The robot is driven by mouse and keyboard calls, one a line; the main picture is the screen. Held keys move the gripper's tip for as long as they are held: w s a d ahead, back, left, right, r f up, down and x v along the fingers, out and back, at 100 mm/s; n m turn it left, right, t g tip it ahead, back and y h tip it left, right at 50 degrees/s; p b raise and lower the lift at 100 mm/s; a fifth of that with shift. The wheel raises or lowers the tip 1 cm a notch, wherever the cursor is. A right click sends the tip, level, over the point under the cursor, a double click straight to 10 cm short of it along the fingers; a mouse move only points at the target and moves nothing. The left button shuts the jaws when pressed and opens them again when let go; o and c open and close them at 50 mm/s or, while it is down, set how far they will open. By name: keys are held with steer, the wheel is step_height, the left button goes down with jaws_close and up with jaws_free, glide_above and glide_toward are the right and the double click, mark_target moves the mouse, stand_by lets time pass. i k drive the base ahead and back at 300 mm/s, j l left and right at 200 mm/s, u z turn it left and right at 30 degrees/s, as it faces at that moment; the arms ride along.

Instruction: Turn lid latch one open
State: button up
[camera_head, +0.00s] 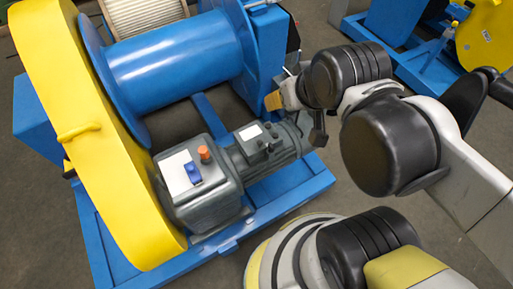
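The yellow chain cover (62,75) arches down the left side of the blue machine. A yellow handle (78,131) stands out from its face. A small yellow piece (68,165) shows at the cover's left edge; I cannot tell whether it is a latch. No lid latch can be made out clearly. The end of my arm, with my gripper (296,96), is at upper centre, right of the blue drum and above the grey motor, well apart from the yellow cover. The fingers are too small and partly hidden to read.
A grey gearbox (205,211) with an orange knob (204,153) and blue switch (193,172) joins the grey motor (270,143). The blue drum (170,62) and blue base frame (292,196) surround them. Another blue and yellow machine (485,35) stands upper right. Grey floor lies between.

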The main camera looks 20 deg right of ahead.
mark_target(271, 149)
steer(key=l, duration=1.6)
steer(key=i+z, duration=0.05)
